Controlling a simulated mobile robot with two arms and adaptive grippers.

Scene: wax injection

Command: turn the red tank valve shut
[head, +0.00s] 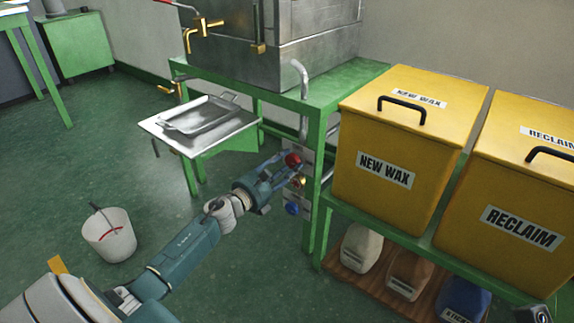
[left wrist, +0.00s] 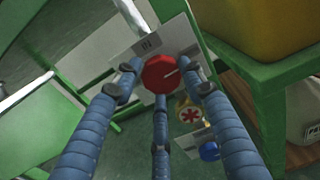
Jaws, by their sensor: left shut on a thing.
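The red tank valve (head: 293,160) is a round knob on a pale panel at the front leg of the green stand in the head view. The fingers hide part of the rim. My right gripper is not recognisable in either view.
Below the red valve are a yellow valve with a red centre (left wrist: 190,114) and a blue knob (head: 292,208). Yellow bins marked NEW WAX (head: 385,170) and RECLAIM (head: 520,228) stand close on the right. A metal tray (head: 200,114) and a white bucket (head: 110,240) are left.

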